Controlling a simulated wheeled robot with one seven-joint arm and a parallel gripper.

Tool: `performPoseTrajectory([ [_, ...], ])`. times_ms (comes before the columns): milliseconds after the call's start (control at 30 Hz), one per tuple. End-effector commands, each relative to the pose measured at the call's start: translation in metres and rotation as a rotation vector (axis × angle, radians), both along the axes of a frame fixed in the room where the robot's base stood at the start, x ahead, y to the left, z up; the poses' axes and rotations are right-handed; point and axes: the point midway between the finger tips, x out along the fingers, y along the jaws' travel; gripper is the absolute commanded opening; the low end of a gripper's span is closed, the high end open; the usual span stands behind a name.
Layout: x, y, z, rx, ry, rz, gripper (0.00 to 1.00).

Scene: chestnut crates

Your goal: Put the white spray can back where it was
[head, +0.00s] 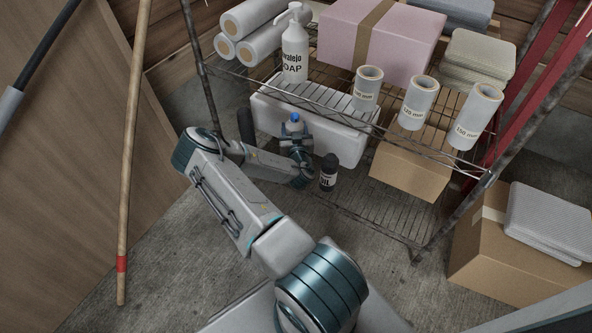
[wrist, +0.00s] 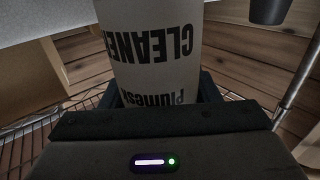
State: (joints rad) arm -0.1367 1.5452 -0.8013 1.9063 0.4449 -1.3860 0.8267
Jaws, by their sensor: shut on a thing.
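The white spray can (wrist: 150,45) fills the upper middle of the wrist view, with dark lettering reading CLEANER upside down. My gripper (wrist: 163,98) is shut on it, with a dark finger at each side of the can. In the head view, my gripper (head: 295,136) is at the lower shelf level, in front of a white box. A small blue cap shows at the gripper there; I cannot tell for sure that it belongs to the can. Most of the can is hidden by my arm in the head view.
A black bottle (head: 328,172) stands just right of my gripper. The white box (head: 345,139) is close behind. The wire shelf above holds a soap bottle (head: 295,52), several tape-like rolls and a pink box (head: 345,38). A cardboard box (head: 410,171) is lower right.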

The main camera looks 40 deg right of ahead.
Motion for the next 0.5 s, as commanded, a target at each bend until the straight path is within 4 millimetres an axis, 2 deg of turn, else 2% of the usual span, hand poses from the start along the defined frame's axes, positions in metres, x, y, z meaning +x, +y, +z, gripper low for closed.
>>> performPoseTrajectory([
  [167, -0.002, -0.005, -0.022, -0.001, 0.001, -0.007, 0.16],
  [333, -0.001, -0.005, -0.055, 0.0, 0.0, -0.006, 0.16],
  [500, -0.001, -0.005, -0.071, -0.001, -0.003, -0.007, 0.16],
])
